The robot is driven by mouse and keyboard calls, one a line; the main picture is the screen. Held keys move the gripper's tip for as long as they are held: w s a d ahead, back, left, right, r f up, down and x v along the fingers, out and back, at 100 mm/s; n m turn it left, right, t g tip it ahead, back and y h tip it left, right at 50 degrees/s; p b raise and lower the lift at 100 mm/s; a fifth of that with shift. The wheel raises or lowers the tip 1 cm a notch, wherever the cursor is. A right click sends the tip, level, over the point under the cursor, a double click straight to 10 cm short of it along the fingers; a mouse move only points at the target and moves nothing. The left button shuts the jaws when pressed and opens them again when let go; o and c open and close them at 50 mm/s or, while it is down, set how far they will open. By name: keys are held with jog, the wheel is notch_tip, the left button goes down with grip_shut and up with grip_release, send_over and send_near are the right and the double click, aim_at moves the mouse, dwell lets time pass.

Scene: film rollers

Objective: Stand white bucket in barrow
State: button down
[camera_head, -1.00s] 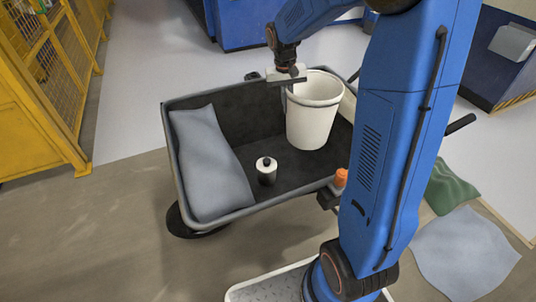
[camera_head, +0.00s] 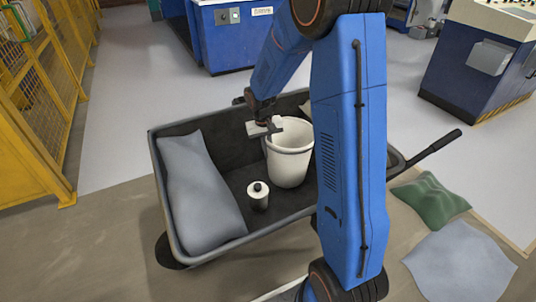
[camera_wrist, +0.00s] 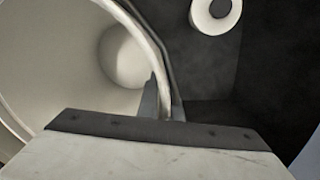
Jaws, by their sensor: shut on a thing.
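The white bucket (camera_head: 290,168) is upright inside the dark barrow (camera_head: 196,258), right of the middle of its tray. My gripper (camera_head: 270,138) is shut on the left part of the bucket's rim. In the wrist view, the bucket (camera_wrist: 60,60) fills the left side, with its open inside showing, and my gripper (camera_wrist: 160,100) pinches its wall. The bucket's base is low in the tray, but I cannot tell if it touches the floor. My arm hides the barrow's right part.
Green (camera_head: 432,196) and grey (camera_head: 460,262) cloths lie on the floor at right. A yellow fence (camera_head: 45,95) stands at left.

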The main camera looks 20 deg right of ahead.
jog(key=shift+f, duration=0.65)
jog(key=c, duration=1.9)
grip_release()
jog(key=shift+f, duration=0.15)
jog(key=shift+c, duration=0.2)
notch_tip(320, 180, up, 12)
jog(key=a, duration=0.1)
jog(key=s+a+r+n+t, duration=0.1)
jog(key=s+r, duration=0.5)
jog(key=s, duration=0.2)
jog(key=s+a+r+t, duration=0.1)
jog(key=s+a+r, duration=0.1)
jog(key=s+r, duration=0.45)
jog(key=s+a+n+t+y, duration=0.1)
jog(key=s+t, duration=0.2)
jog(key=s, duration=1.5)
jog(key=shift+s+a+f, duration=0.2)
jog(key=shift+s+a, duration=0.05)
jog(key=shift+s, duration=0.1)
